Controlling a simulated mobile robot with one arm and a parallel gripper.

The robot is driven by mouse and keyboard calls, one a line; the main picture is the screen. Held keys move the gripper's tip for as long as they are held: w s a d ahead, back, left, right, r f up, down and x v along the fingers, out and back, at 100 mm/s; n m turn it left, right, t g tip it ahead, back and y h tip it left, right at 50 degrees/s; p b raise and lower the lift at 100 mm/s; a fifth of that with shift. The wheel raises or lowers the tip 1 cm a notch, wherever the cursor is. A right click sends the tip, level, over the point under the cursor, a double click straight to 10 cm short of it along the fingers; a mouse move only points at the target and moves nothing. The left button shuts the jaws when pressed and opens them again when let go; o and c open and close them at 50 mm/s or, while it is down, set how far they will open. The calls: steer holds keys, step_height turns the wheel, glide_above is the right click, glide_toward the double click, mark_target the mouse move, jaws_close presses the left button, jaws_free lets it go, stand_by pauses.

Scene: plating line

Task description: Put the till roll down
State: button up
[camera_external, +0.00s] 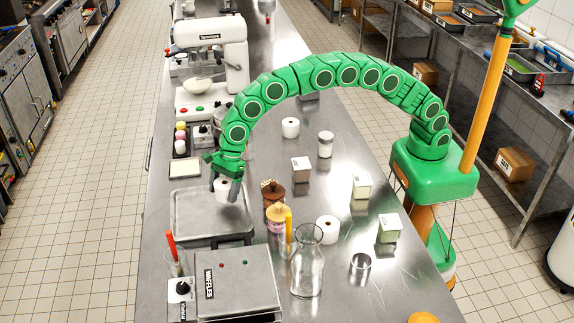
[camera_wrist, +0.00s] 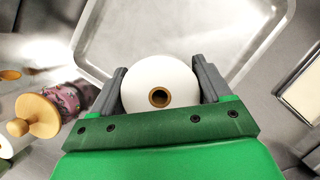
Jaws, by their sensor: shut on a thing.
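My gripper (camera_external: 226,190) is shut on a white till roll (camera_external: 221,187) with a brown core. In the wrist view the till roll (camera_wrist: 137,83) sits between the two grey fingers of my gripper (camera_wrist: 158,70), its core end facing the camera. In the external view the held roll appears over the upper right part of a metal tray (camera_external: 193,222). In the wrist view the tray (camera_wrist: 150,32) lies behind the roll. The gap between roll and tray is hard to judge. Two other white rolls stand on the counter, one far (camera_external: 290,128) and one nearer (camera_external: 327,229).
A white mixer (camera_external: 212,65) and scale (camera_external: 184,168) lie beyond the tray. The tray looks empty.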

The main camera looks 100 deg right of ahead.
mark_target(223, 199)
steer(key=shift+w+a+f, duration=0.1)
steer(key=shift+w+f, duration=0.3)
steer(key=shift+f, duration=1.6)
steer(key=o, duration=1.1)
steer(key=shift+f, duration=0.15)
